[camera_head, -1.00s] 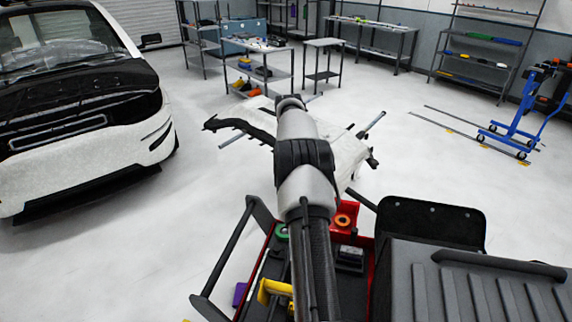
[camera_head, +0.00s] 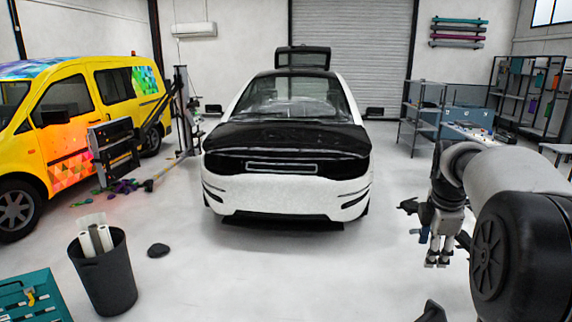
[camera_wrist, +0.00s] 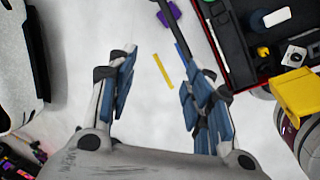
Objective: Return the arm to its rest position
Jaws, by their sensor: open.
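My arm shows at the right of the head view, bent, with my gripper (camera_head: 438,256) hanging down at its end. In the wrist view my gripper (camera_wrist: 160,95) has its two blue-padded fingers spread wide apart. The gripper is apart from every object. A yellow strip (camera_wrist: 163,71) lies on the floor beyond the fingertips.
A white car with a black hood (camera_head: 288,150) stands ahead. A yellow van (camera_head: 75,120) is at the left, near a black bin (camera_head: 103,275) holding white rolls. A red-edged tool tray (camera_wrist: 240,60) is right of the gripper.

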